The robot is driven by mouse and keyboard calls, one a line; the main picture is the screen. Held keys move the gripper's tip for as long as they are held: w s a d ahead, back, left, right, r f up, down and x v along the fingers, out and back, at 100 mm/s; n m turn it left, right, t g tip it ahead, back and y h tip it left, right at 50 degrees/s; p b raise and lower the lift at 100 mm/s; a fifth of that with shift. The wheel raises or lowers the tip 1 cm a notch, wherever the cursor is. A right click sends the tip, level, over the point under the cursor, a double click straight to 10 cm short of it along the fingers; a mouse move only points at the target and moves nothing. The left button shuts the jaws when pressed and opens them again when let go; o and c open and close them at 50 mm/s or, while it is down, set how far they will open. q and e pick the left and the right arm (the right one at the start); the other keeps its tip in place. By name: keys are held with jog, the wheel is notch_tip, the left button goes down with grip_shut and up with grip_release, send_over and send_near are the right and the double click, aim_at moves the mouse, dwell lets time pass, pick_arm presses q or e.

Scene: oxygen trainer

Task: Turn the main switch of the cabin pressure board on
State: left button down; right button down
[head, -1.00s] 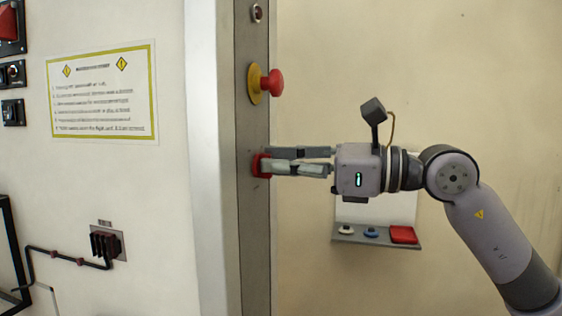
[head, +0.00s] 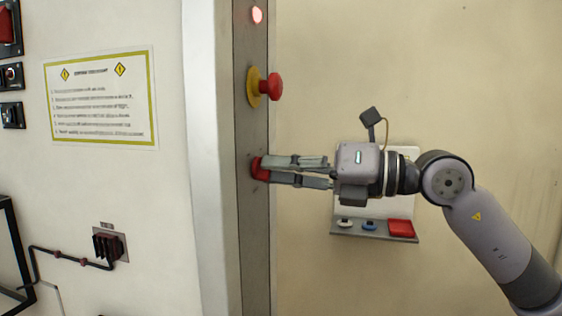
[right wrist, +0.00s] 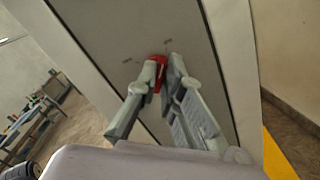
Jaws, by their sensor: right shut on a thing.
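The main switch (head: 257,168) is a red knob on the narrow grey board (head: 256,225), below the red and yellow mushroom button. My right gripper (head: 270,170) comes in from the right and is shut on the switch; its fingers hide part of the knob. In the right wrist view the red switch (right wrist: 157,71) shows between the two fingertips (right wrist: 163,72), with faint marks on the panel beside it. My left gripper is not in view.
A red mushroom button on a yellow base (head: 268,87) sticks out above my gripper. A small shelf (head: 372,237) with several coloured items is on the wall behind my arm. A sign (head: 100,97) and a dark connector (head: 107,246) are on the left panel.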

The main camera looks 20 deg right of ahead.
jog(key=shift+m, duration=0.7)
jog(key=c, duration=1.7)
grip_release()
jog(key=shift+d, duration=0.1)
jog(key=shift+v, duration=6)
